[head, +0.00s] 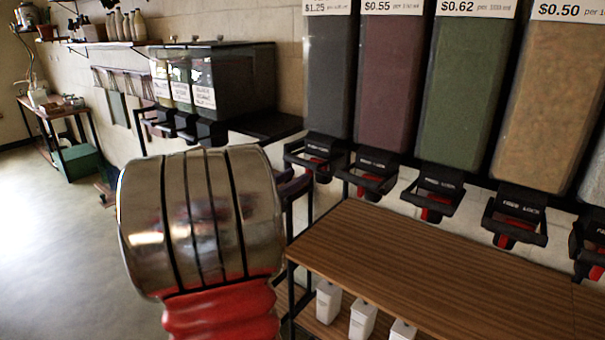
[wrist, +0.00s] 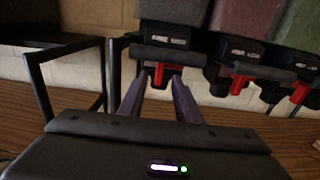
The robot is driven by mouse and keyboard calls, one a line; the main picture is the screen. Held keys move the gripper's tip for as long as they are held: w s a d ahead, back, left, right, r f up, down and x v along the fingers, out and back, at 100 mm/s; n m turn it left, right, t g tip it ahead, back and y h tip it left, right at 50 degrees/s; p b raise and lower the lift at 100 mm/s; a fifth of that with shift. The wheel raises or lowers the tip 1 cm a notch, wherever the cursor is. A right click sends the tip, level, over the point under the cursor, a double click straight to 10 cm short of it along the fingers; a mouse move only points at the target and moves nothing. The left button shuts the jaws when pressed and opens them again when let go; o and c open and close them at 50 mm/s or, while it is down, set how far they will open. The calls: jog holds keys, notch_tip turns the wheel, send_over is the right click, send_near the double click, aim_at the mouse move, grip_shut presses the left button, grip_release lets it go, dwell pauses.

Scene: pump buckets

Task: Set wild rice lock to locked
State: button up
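The dispenser with dark contents (head: 330,80), priced $1.25, is the leftmost of the large wall dispensers in the head view. No readable label names it as wild rice. Its black spout (head: 315,152) carries small lettering. In the wrist view, a black spout with a bar (wrist: 168,54) lies straight ahead, with a red lock tab (wrist: 160,74) hanging below it. My gripper (wrist: 158,84) has two purple fingers, apart, with their tips just below and either side of the red tab. Contact cannot be told. In the head view, my arm hides most of the gripper.
More dispensers with red tabs (head: 433,205) line the wall to the right. A wooden table (head: 430,265) stands below them, with white containers (head: 328,301) on its lower shelf. Smaller bins (head: 190,85) stand at left on a black stand. The floor at far left is clear.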

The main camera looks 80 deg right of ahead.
aim_at(307, 170)
jog(key=shift+x, duration=2)
grip_shut()
